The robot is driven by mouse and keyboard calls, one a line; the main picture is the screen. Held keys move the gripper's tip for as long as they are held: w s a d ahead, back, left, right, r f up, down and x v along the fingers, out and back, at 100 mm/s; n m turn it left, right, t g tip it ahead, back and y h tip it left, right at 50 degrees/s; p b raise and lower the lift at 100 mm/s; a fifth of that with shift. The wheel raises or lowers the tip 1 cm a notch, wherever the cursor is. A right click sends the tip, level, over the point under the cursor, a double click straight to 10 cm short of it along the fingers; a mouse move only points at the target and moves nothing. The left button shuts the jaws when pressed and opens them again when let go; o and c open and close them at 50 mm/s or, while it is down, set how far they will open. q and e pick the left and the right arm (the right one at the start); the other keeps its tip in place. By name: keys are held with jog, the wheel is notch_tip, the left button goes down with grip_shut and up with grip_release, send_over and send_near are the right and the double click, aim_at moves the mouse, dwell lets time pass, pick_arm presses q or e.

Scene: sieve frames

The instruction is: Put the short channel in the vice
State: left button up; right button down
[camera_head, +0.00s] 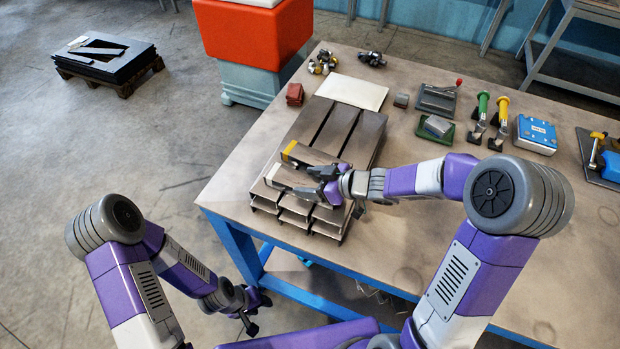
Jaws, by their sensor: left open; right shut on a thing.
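My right gripper (314,182) is shut on a channel with a white end (280,178), above the near end of the channel stack. Its fingers hide part of that channel. A channel with a yellow end (297,153) lies just beyond it, on the stack. I cannot tell from their visible parts which channel is the short one. A grey device with a red-tipped lever, which looks like the vice (437,98), stands at the back right of the table. My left gripper (249,322) is open and empty, low beside the table's near left side.
Long dark channels (362,135) are stacked on the table (235,185). A white sheet (352,92) lies behind them. Right of the stack are a green tray (447,137), green and yellow clamps (480,108) and a blue box (535,132). The table's front right is clear.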

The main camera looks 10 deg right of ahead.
dwell(0.3)
jog(key=shift+c, duration=2.2)
grip_release()
jog(key=shift+s+f, duration=0.1)
